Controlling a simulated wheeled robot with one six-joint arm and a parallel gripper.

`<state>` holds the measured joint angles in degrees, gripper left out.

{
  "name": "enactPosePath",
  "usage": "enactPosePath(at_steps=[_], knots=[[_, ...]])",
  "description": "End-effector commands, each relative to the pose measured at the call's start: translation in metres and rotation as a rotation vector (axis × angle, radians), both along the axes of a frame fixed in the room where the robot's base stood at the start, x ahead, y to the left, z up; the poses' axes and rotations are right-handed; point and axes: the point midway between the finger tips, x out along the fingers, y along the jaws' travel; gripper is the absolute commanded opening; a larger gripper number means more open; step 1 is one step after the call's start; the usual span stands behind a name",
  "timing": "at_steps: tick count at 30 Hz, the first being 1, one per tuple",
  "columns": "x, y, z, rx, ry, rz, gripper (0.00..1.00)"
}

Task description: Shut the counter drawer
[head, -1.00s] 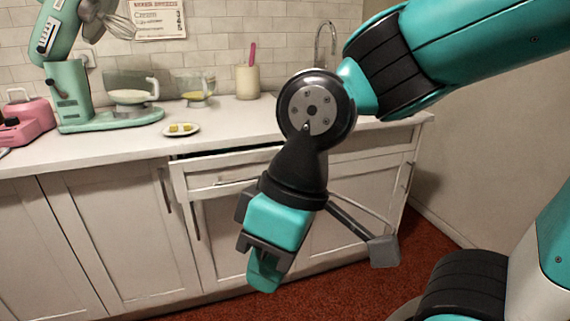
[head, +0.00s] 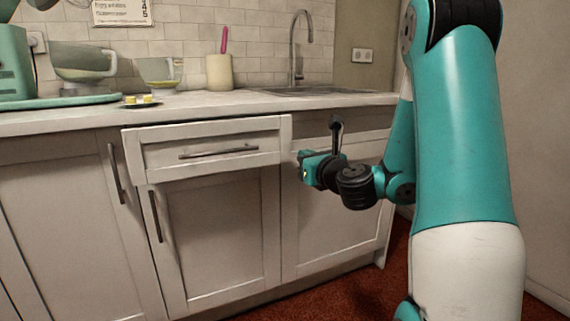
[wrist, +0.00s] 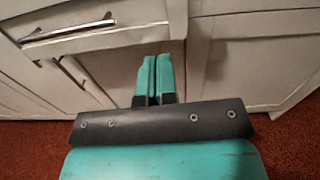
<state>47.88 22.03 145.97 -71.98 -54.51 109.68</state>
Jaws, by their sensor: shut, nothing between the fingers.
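The counter drawer (head: 206,163) is below the worktop in the head view, and its front stands out a little from the cabinet face. Its dark bar handle (head: 218,152) is level across the front. My gripper (head: 302,168) is beside the right end of the drawer front, and I cannot tell whether they touch. In the wrist view, the shut, empty fingers (wrist: 153,75) point at the cabinet front. The drawer (wrist: 115,38) shows to their upper left with its handle (wrist: 66,28). The drawer's inside is hidden.
The worktop (head: 170,112) carries a mixer base, bowls, a small plate and a utensil crock (head: 219,73). Cabinet doors (head: 215,240) below the drawer are closed, with bar handles standing out. Red floor (head: 290,298) lies in front.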

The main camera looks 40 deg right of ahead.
Motion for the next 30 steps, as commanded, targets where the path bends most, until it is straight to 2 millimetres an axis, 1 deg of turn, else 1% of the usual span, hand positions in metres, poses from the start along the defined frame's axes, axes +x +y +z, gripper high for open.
enactPosePath(at_steps=[1,5,9,15,21,25,30], knots=[[0.0,-0.007,-0.001,0.025,-0.011,-0.022,0.0],[0.012,-0.013,0.003,0.037,-0.016,-0.031,0.0],[0.038,-0.02,0.007,0.034,-0.014,-0.028,0.0],[0.075,-0.03,0.008,0.032,-0.013,-0.027,0.0],[0.105,-0.039,0.007,0.032,-0.013,-0.028,0.0],[0.119,-0.043,0.005,0.03,-0.015,-0.028,0.0],[0.129,-0.046,0.002,0.029,-0.014,-0.03,0.0]])
